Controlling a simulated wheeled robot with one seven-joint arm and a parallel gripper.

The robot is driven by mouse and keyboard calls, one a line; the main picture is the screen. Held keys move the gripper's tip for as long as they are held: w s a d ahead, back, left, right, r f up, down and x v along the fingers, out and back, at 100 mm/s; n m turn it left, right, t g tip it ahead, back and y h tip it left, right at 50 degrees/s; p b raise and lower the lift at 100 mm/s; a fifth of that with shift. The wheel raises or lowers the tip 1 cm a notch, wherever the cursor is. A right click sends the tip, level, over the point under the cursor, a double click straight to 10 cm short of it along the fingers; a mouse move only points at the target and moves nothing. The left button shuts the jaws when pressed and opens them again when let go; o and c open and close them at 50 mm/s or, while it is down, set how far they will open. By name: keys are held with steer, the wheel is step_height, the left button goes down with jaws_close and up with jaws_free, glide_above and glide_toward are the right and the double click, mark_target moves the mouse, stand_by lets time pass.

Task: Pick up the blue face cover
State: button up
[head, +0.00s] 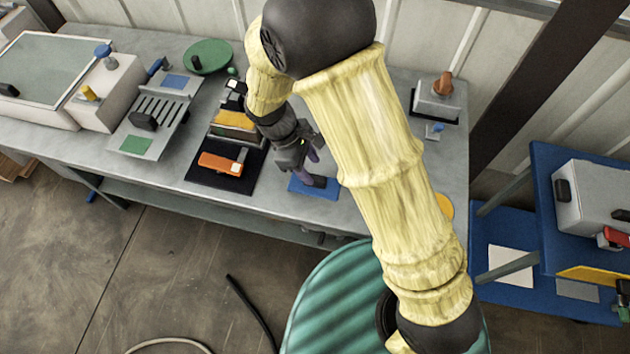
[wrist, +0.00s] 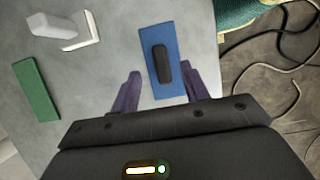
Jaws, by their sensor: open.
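The blue face cover is a flat blue rectangle with a black raised grip. It lies flat on the grey table, near the front edge, in the head view (head: 299,187). It also shows in the wrist view (wrist: 173,88), with the black grip along its middle. My gripper (head: 313,168) is over the cover, pointing down at it. In the wrist view, the two purple fingers of my gripper (wrist: 161,71) are spread apart, with the near part of the cover showing between them. The gripper is open and empty. Whether the fingertips reach the grip's height is unclear.
A black mat (head: 205,173) with an orange-handled tool (head: 217,163) lies left of the cover. A green plate (wrist: 37,90) and a white block (wrist: 60,31) show at left in the wrist view. A grey fixture (head: 436,98) stands at the table's right.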

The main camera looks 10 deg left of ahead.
mark_target(314, 177)
steer(key=shift+a+p+x, duration=0.2)
steer(key=shift+p+x, duration=0.3)
steer(key=shift+x, duration=2.1)
steer(key=shift+s+f, duration=0.1)
steer(key=shift+s, duration=0.05)
jaws_close()
